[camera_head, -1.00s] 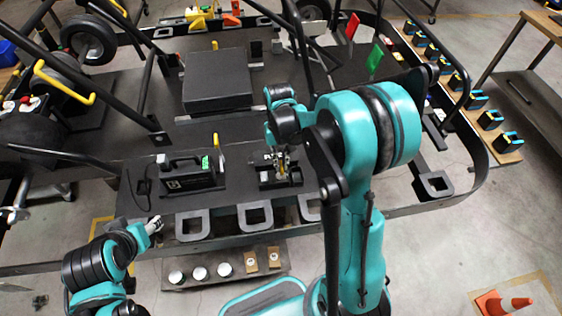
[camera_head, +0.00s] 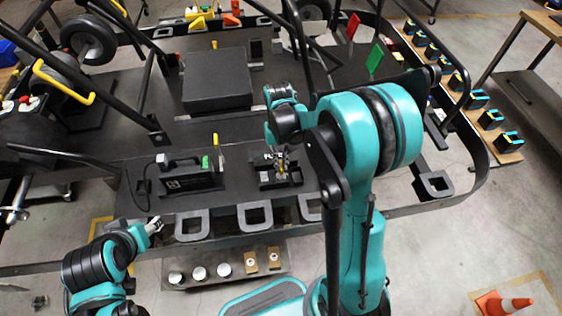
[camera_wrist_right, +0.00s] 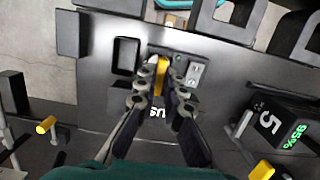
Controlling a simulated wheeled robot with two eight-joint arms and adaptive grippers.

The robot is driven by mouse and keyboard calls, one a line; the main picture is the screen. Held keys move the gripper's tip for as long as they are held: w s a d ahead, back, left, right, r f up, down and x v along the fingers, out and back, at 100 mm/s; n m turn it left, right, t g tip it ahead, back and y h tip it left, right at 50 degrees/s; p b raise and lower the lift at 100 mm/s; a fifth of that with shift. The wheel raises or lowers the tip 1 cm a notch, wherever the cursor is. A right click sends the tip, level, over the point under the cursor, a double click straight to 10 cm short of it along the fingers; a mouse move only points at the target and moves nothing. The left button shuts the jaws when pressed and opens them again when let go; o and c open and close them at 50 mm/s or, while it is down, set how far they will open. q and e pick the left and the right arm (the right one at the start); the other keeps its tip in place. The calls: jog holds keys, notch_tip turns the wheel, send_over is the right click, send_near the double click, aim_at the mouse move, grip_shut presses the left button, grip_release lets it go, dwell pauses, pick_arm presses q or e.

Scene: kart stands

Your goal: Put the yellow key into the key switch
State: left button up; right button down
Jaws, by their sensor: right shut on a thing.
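My right gripper (camera_wrist_right: 163,90) is shut on the yellow key (camera_wrist_right: 160,76), which stands between its fingertips over a black panel (camera_wrist_right: 95,100). In the head view my right gripper (camera_head: 279,158) is low over a small black unit (camera_head: 265,181) near the deck's front edge. The key's lower end and the key switch opening are hidden by the fingers, so I cannot tell whether the key is inside. A grey metal piece (camera_wrist_right: 195,73) is just right of the key, and a dark rectangular recess (camera_wrist_right: 125,56) is to its left. My left gripper (camera_head: 154,226) is near the front edge; its finger opening is unclear.
A black box marked 5 (camera_wrist_right: 280,122) stands right of the gripper in the wrist view.

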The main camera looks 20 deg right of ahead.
jog(key=shift+f+b, duration=1.45)
jog(key=shift+f, duration=0.05)
dwell(0.3)
jog(key=c, duration=1.6)
grip_release()
jog(key=shift+o, duration=0.2)
jog(key=shift+r, duration=0.15)
notch_tip(320, 180, up, 12)
jog(key=w, duration=0.1)
jog(key=shift+w+d, duration=0.2)
jog(key=shift+w, duration=0.2)
jog(key=s+a+f+n+t+b, duration=0.1)
jog(key=s+a+t, duration=0.1)
jog(key=s+t, duration=0.2)
jog(key=s+a+f+n+t+b, duration=0.2)
jog(key=s+t, duration=0.3)
jog(key=s, duration=0.4)
jog(key=shift+a, duration=0.6)
